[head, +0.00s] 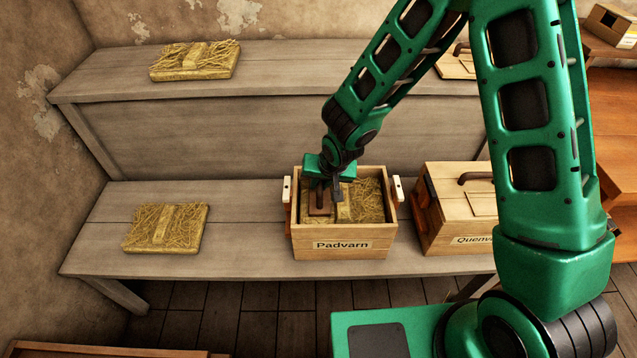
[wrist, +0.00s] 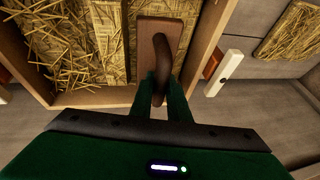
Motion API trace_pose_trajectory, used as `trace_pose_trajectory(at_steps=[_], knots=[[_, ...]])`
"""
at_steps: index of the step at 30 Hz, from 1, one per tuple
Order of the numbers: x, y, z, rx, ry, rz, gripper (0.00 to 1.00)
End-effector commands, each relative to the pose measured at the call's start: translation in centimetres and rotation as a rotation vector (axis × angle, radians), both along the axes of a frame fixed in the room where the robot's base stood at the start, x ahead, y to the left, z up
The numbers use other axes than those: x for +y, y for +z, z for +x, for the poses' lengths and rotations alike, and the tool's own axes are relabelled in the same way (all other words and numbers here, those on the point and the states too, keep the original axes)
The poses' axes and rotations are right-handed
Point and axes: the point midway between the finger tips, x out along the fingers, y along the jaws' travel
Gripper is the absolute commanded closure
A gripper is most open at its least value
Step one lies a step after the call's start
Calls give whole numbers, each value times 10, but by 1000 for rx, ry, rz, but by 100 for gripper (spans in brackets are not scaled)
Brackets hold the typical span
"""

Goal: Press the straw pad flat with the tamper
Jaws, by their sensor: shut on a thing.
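The open wooden crate labelled Padvarn (head: 343,246) stands on the lower bench. A straw pad (head: 369,200) with a pale band lies inside it; loose straw sticks up in the wrist view (wrist: 58,45). The tamper (head: 318,205) is a flat brown block with a dark curved handle, seen in the wrist view (wrist: 147,30). My gripper (head: 325,187) is shut on its handle, also in the wrist view (wrist: 160,92). The tamper is inside the crate, near its left wall, over the pad's side. I cannot tell whether its base touches the straw.
A second straw pad (head: 166,228) lies on the bench to the left, another (head: 195,60) on the upper shelf. A closed crate labelled Quenv... (head: 455,205) stands close to the right. White-tipped latches (head: 397,187) stick up at the crate's sides. Bench between left pad and crate is clear.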

Motion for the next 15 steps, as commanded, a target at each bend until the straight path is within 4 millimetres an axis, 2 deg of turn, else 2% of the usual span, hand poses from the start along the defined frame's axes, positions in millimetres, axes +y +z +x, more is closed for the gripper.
trace_pose_trajectory(at_steps=[8,15], knots=[[-2,-1,-2,6,-1,-4,100],[-2,23,-1,1,-1,-3,100]])
